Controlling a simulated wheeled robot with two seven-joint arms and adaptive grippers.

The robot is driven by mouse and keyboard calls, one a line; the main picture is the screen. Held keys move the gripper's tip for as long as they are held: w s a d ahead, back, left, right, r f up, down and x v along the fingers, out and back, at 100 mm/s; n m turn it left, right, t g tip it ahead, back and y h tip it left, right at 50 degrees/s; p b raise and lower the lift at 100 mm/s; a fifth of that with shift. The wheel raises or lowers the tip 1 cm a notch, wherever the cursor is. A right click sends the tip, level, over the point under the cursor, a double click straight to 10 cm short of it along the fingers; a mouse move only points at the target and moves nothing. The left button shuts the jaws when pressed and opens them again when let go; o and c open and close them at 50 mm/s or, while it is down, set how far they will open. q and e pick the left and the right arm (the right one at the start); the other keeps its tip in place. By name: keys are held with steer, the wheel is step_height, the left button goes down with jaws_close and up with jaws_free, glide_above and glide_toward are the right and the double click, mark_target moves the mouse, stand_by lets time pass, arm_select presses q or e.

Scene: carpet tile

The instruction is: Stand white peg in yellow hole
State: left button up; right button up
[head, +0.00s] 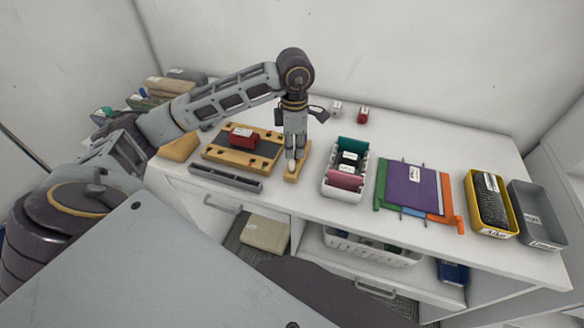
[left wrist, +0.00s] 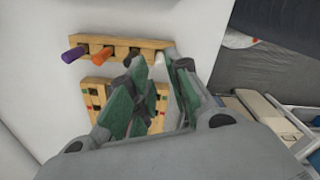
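A wooden rail (left wrist: 125,43) holds a purple peg (left wrist: 75,53), an orange peg (left wrist: 102,56) and, near its right end, the white peg (left wrist: 159,61). The white peg also shows in the head view (head: 291,163), just below my left gripper (head: 292,155). In the left wrist view the fingers of my left gripper (left wrist: 155,62) are apart, with the white peg near the tips between them; I see no firm contact. A second wooden board (left wrist: 93,92) with small coloured marks lies beyond the fingers, partly hidden. I cannot make out a yellow hole. My right gripper is not in view.
Left of the gripper is a wooden board (head: 215,153) with a red block (head: 243,138), and a grey bar (head: 226,178) in front. To the right are a white basket (head: 330,188), a purple folder (head: 411,187), a yellow bin (head: 472,200) and a grey bin (head: 547,236).

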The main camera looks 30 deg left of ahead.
mark_target(292, 164)
arm_select(q)
step_height(292, 164, down, 2)
steer(key=shift+f, duration=0.1)
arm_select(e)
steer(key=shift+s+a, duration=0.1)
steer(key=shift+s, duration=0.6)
arm_select(q)
steer(key=shift+f, duration=0.15)
steer(key=shift+s+a+f+p, duration=0.15)
steer(key=shift+f+p, duration=0.15)
steer(key=shift+f, duration=0.5)
steer(key=shift+a+f+p, duration=0.15)
steer(key=shift+f+p, duration=0.1)
steer(key=shift+f, duration=1.4)
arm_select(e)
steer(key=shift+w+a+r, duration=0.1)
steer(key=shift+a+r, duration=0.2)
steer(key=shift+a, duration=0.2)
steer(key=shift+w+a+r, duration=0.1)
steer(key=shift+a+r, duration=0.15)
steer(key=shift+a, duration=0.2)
arm_select(q)
steer(key=shift+c, duration=0.2)
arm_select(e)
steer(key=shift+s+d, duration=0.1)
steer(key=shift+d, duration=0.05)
